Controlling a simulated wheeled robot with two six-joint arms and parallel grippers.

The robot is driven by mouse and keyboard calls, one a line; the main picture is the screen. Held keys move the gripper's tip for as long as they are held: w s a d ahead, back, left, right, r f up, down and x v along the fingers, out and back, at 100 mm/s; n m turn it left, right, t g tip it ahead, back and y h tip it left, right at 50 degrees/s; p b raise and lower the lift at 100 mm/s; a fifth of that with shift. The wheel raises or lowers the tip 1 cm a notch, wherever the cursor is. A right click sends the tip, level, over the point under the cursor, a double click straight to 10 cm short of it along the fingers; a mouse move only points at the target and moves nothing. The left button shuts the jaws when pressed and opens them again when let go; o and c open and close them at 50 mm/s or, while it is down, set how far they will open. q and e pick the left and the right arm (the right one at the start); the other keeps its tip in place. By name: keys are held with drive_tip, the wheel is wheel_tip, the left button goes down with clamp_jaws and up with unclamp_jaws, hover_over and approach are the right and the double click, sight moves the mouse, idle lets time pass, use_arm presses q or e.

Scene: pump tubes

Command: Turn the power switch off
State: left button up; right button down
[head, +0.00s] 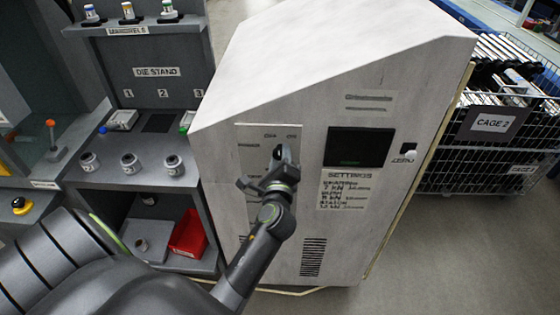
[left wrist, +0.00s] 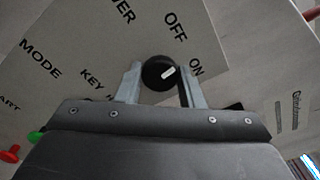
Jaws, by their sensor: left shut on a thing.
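The power switch is a round black knob (left wrist: 153,77) with a white mark, on the machine's pale control panel (left wrist: 105,58). In the left wrist view the mark points toward the printed ON label (left wrist: 197,68); the OFF label (left wrist: 175,26) is above the knob. My left gripper (head: 278,164) is at the panel on the front of the grey machine (head: 370,60). Its two fingers (left wrist: 160,82) are on either side of the knob and shut on it. In the head view the gripper hides most of the knob. My right gripper is out of view.
A dark screen (head: 360,147) and a settings sheet (head: 345,190) are right of the panel. A die stand shelf (head: 158,75) is at the left, with a red bin (head: 188,235) below. A wire cage (head: 470,165) stands behind at the right. Clear floor lies at the front right.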

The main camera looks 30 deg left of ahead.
use_arm(q)
drive_tip(key=n+b, duration=0.2)
drive_tip(key=n, duration=0.2)
drive_tip(key=shift+r+n+b, duration=0.1)
drive_tip(key=shift+n+b, duration=0.45)
drive_tip(key=shift+n, duration=1.05)
drive_tip(key=o, duration=1)
